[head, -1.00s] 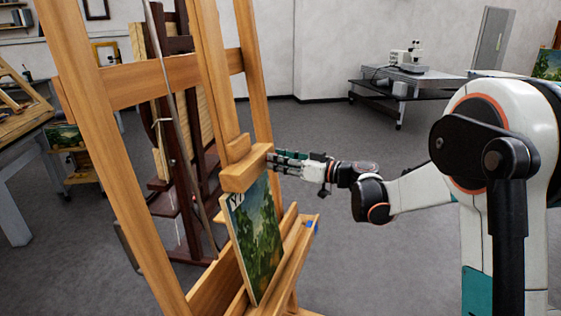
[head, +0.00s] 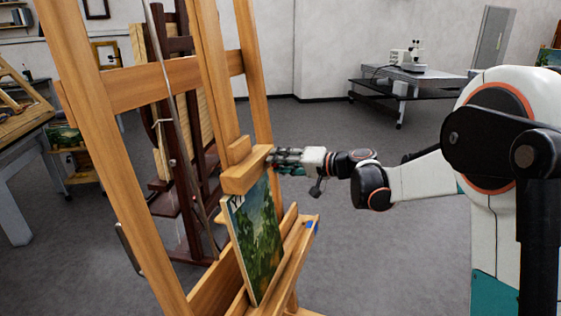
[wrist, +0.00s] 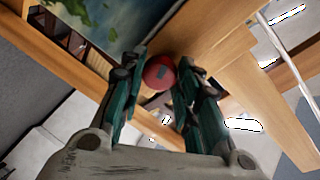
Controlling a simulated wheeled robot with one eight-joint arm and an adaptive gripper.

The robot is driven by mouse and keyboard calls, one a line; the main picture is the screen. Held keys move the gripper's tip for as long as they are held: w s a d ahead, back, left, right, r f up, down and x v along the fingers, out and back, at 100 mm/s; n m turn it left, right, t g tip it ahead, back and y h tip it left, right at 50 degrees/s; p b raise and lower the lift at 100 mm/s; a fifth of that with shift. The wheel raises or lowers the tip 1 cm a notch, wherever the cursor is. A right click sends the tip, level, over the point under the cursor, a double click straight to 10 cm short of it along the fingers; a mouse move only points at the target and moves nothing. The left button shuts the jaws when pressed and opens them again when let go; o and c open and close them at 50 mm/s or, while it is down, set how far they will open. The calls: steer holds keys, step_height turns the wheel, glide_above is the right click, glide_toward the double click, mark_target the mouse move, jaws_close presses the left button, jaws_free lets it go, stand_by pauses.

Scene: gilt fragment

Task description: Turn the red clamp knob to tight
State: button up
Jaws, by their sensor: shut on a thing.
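The red clamp knob (wrist: 159,73) sits between the two teal fingers of my gripper (wrist: 160,88) in the wrist view, against the wooden easel clamp. My gripper is shut on the knob. In the head view my gripper (head: 277,160) reaches from the right to the end of the wooden clamp block (head: 245,172), and the knob is hidden there. The clamp block sits on the top edge of a small landscape painting (head: 257,235), which stands on the easel ledge (head: 298,243).
The wooden easel (head: 95,130) fills the left and middle of the head view. A darker easel (head: 187,130) stands behind it. A bench (head: 20,125) is at far left. A black table (head: 410,85) with a microscope stands at the back right. The floor between is clear.

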steer(key=m+g, duration=0.1)
steer(key=m, duration=0.5)
steer(key=m+g, duration=0.1)
steer(key=m, duration=0.5)
steer(key=m+g+y, duration=0.1)
steer(key=m+g, duration=0.1)
steer(key=m, duration=0.4)
steer(key=shift+w+d+f+m, duration=0.15)
steer(key=shift+w+m, duration=0.05)
steer(key=shift+m, duration=0.2)
stand_by(0.5)
steer(key=o, duration=1.1)
steer(key=shift+c, duration=0.2)
steer(key=shift+d, duration=0.1)
steer(key=v, duration=1.1)
steer(key=shift+d, duration=0.4)
